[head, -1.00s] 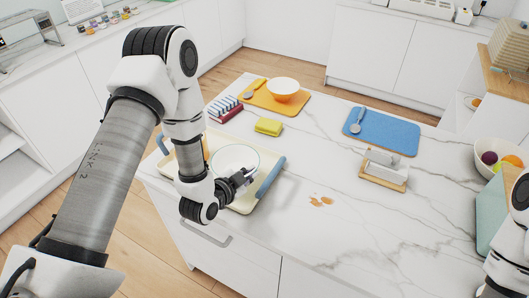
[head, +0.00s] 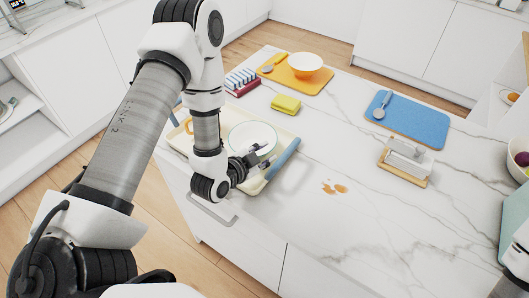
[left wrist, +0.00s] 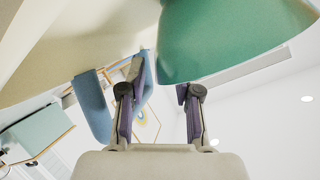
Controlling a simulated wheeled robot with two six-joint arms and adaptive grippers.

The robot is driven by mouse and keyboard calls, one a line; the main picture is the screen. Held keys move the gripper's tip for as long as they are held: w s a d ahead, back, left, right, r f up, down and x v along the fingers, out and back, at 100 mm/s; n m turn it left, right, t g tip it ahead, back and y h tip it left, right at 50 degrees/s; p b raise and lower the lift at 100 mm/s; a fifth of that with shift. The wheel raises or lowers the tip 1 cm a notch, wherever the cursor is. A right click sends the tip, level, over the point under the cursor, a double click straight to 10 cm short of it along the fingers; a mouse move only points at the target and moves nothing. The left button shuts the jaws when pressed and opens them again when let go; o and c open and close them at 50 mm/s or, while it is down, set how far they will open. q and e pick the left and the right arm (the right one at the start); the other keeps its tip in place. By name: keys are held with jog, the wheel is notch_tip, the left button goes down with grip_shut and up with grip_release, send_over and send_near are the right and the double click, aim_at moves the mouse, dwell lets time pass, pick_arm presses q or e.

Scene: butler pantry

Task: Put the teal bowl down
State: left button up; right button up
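The teal bowl, white inside with a thin teal rim, sits upright in the cream tray (head: 258,188) with blue handles. Its inside (head: 250,137) shows in the head view, and its teal outer wall (left wrist: 235,40) fills the top right of the left wrist view. My left gripper (head: 262,156) is at the bowl's near right edge, by the tray's right blue handle (head: 283,158). In the left wrist view the fingers (left wrist: 163,85) are apart. The right fingertip is partly hidden behind the bowl's edge; contact cannot be told. My right gripper is out of view.
The front marble is clear.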

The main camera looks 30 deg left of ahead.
pick_arm(q)
jog(key=shift+s+r, duration=0.1)
jog(key=shift+s, duration=0.3)
jog(key=shift+b+v, duration=0.5)
jog(key=shift+v, duration=0.5)
jog(key=p+v, duration=0.2)
jog(key=shift+s+a+r, duration=0.1)
jog(key=shift+s+r, duration=0.1)
jog(key=shift+r, duration=0.25)
jog(key=p+v, duration=0.6)
jog(key=shift+s+p, duration=0.2)
jog(key=shift+p, duration=0.15)
